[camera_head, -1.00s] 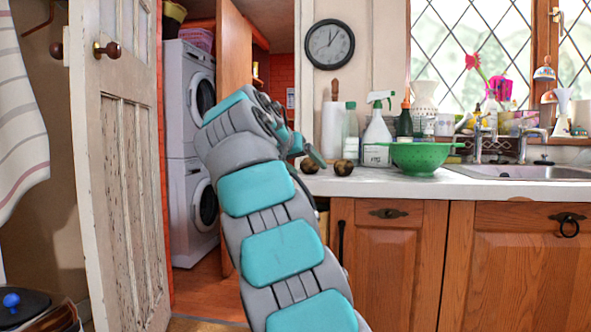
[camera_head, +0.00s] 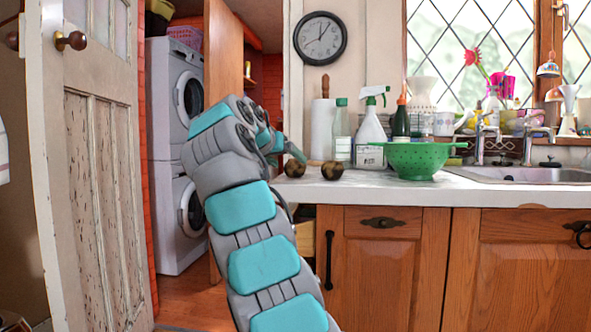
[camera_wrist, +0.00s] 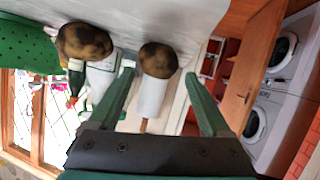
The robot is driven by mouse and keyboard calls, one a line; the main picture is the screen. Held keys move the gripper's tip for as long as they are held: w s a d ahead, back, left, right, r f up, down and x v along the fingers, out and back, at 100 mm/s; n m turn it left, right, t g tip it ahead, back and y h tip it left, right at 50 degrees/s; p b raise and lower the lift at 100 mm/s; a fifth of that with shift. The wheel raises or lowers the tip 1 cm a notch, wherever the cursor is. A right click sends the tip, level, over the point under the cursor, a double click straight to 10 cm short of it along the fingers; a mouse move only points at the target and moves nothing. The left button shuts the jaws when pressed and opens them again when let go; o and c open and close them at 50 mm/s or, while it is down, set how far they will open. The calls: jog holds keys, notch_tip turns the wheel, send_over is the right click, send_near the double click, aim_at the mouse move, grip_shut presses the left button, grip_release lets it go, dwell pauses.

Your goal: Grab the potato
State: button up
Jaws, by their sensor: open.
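Two round, brown, dark-mottled potatoes sit on the white counter in the head view: the left potato (camera_head: 295,168) and the right potato (camera_head: 332,170). My gripper (camera_head: 290,150) is just left of and close to the left potato, partly hidden behind my own wrist. In the wrist view, which is upside down, my open gripper (camera_wrist: 159,76) has its two green fingers apart with nothing held. One potato (camera_wrist: 158,60) appears between and beyond the fingertips. The other potato (camera_wrist: 84,42) lies outside the fingers to the left. I cannot tell the exact gap to the potato.
A green colander (camera_head: 412,160) stands right of the potatoes on the counter (camera_head: 400,189). A paper towel roll (camera_head: 322,130), a clear bottle (camera_head: 341,135) and a spray bottle (camera_head: 371,125) stand behind them. A sink (camera_head: 530,175) is at the right, an open door (camera_head: 95,180) at the left.

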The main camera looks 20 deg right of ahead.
aim_at(291, 163)
jog(key=x, duration=0.5)
jog(key=shift+s+d+f, duration=0.15)
jog(key=shift+d, duration=0.05)
jog(key=c, duration=1.2)
